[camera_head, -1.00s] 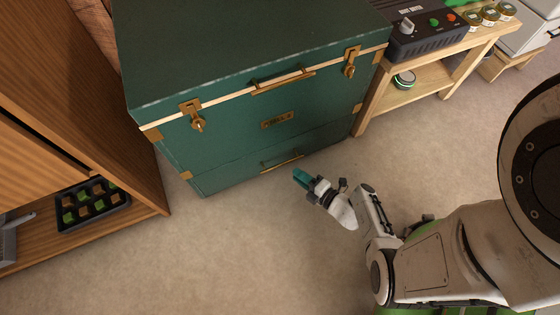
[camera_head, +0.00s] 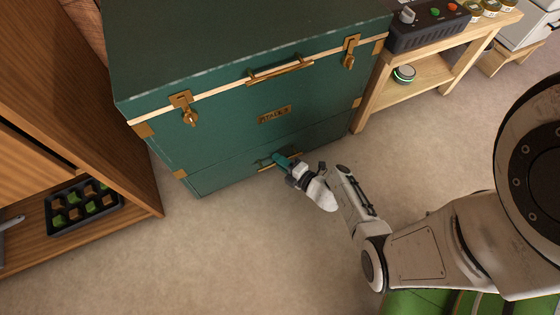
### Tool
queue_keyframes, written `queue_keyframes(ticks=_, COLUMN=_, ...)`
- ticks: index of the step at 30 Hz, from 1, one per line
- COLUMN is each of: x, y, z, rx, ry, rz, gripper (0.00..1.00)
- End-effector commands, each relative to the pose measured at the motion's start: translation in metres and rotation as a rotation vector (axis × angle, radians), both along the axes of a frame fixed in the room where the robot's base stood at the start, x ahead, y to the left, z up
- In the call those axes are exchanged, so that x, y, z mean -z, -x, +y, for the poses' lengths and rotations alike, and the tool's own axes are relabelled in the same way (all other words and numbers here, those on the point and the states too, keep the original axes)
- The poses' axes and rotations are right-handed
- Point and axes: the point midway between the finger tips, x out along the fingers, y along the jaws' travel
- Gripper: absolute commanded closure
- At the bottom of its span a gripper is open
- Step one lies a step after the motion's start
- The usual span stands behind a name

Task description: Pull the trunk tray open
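A large green trunk (camera_head: 225,130) with brass corners and latches stands on the carpet at upper centre. Its tray (camera_head: 222,178) is the low front panel, flush with the trunk's front. The tray's brass handle (camera_head: 266,166) lies along the panel's upper middle. The fingertips hide part of the handle. I cannot tell whether the fingers are apart or closed on the bar.
A wooden cabinet (camera_head: 120,170) stands at the left, with a seedling tray (camera_head: 85,207) on its low shelf. A wooden bench (camera_head: 430,77) stands close to the trunk's right, with a dark control box (camera_head: 430,30) on top. The carpet before the trunk is clear.

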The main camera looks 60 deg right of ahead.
Motion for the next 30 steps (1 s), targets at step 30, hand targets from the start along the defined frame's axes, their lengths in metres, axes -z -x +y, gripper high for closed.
queue_keyframes(ticks=30, x=-0.003, y=0.048, z=0.033, rx=0.000, ry=-0.005, rz=0.004, gripper=1.00)
